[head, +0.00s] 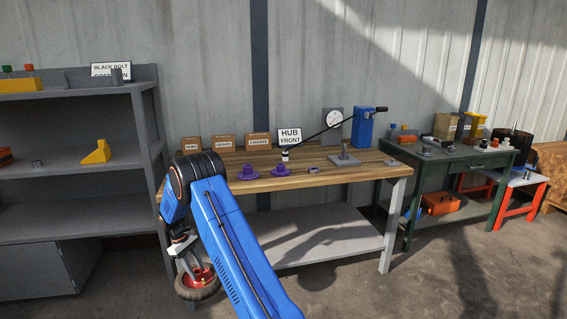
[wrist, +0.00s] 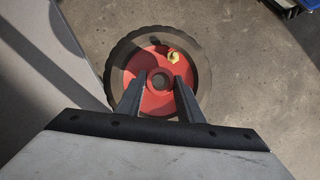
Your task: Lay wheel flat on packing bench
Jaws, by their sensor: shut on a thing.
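The wheel (head: 187,282) has a dark tyre and a red hub. It hangs from my gripper (head: 186,262) low over the concrete floor, in front of the left end of the wooden-topped bench. In the wrist view the wheel (wrist: 150,45) faces the camera, with a yellow fitting on its red hub. My gripper (wrist: 160,88) is shut on the wheel near the hub's centre; the exact contact is partly hidden by the fingers. Which of the benches is the packing bench cannot be told; no sign reads that.
A grey shelf (head: 75,160) stands left. A green bench (head: 450,160) and a red-legged stand (head: 520,185) are right. Front floor is open.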

